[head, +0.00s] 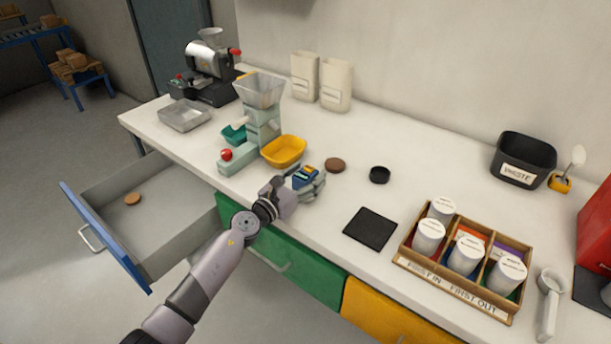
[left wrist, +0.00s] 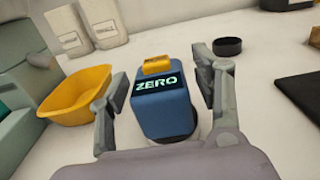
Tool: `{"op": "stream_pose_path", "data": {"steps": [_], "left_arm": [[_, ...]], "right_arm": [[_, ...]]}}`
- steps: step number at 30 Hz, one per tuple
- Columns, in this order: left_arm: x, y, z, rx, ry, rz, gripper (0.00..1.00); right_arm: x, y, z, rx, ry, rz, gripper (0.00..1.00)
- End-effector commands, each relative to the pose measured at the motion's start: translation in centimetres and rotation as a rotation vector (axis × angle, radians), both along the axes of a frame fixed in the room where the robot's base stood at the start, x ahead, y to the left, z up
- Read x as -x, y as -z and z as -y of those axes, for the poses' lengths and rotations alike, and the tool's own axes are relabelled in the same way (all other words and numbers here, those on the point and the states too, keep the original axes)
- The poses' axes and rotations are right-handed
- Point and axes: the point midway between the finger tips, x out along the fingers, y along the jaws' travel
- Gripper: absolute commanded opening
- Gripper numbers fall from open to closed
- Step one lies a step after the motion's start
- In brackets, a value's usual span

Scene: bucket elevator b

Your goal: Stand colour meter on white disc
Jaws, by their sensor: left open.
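The colour meter (left wrist: 162,100) is a blue block with a yellow top and a dark display reading "ZERO". It also shows in the head view (head: 304,175), on the counter, partly hidden by my left gripper. My left gripper (head: 300,187) is open; in the left wrist view its fingers (left wrist: 165,85) stand on either side of the meter, with a gap visible on the right. I cannot make out a white disc. A small round black dish (head: 379,175) and a brown disc (head: 335,165) lie on the counter beyond the meter. My right gripper is not in view.
A yellow tub (head: 284,151) and a hopper machine (head: 262,120) stand left of the meter. A black mat (head: 370,228) and a wooden rack of white-lidded jars (head: 458,283) are to the right. A blue-fronted drawer (head: 105,238) stands open at left.

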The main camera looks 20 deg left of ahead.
Motion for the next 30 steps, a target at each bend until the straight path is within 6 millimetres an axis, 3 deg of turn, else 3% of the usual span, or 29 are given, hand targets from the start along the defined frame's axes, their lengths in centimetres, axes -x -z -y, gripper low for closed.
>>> {"op": "stream_pose_path", "data": {"steps": [10,24,30], "left_arm": [[0.1,-0.5,-0.1,0.000,0.000,-0.001,0.60],[9.0,-0.2,-3.2,-0.002,0.002,-0.002,0.60],[10.9,-0.2,-4.0,-0.001,0.000,-0.001,0.60]], "right_arm": [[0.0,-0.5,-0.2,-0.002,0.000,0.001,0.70],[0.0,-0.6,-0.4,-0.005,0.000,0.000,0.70],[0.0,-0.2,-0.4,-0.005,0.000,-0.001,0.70]]}}
